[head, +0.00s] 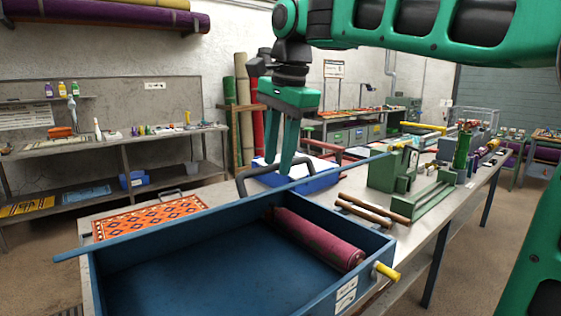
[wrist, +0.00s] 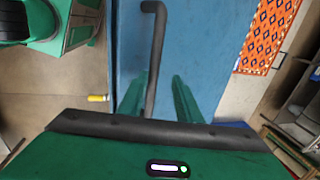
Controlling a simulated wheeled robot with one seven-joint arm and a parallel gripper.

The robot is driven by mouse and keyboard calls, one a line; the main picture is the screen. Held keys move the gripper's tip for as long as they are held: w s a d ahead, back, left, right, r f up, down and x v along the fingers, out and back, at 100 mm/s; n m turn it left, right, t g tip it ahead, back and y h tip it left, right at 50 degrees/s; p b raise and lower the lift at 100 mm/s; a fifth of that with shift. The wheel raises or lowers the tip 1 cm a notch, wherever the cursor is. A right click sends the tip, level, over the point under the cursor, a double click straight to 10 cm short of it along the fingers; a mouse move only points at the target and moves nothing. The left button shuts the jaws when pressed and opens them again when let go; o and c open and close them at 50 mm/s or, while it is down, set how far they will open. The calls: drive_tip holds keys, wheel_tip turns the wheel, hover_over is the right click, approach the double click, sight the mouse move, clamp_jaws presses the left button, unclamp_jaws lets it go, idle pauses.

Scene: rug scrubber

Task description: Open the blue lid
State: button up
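The blue lid (head: 165,224) shows in the head view nearly edge-on, as a long thin strip across the far side of an open blue tray (head: 240,212). It stands raised off the tray, but its exact angle is hard to tell. In the wrist view the lid is a broad blue panel (wrist: 195,40) with a dark bar handle (wrist: 157,50). The handle (head: 250,177) rises above the lid strip in the head view. My gripper (head: 285,170) points down at the handle. Its fingers (wrist: 161,100) are apart, with the bar between them, closer to one finger. Firm contact is not visible.
A dark red roller (head: 320,238) lies inside the tray; a yellow knob (head: 386,272) sticks out of its right end. An orange patterned rug (head: 150,217) lies behind on the table.

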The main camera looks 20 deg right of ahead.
drive_tip(key=shift+s+f, duration=0.1)
drive_tip(key=shift+f, duration=0.05)
drive_tip(key=shift+s+r, duration=0.5)
drive_tip(key=shift+s, duration=0.4)
drive_tip(key=shift+r, duration=0.2)
drive_tip(key=shift+w, duration=0.3)
drive_tip(key=shift+r, duration=0.35)
drive_tip(key=w+a+r, duration=0.1)
drive_tip(key=w+r, duration=0.2)
drive_tip(key=r, duration=0.7)
drive_tip(key=shift+r, duration=0.35)
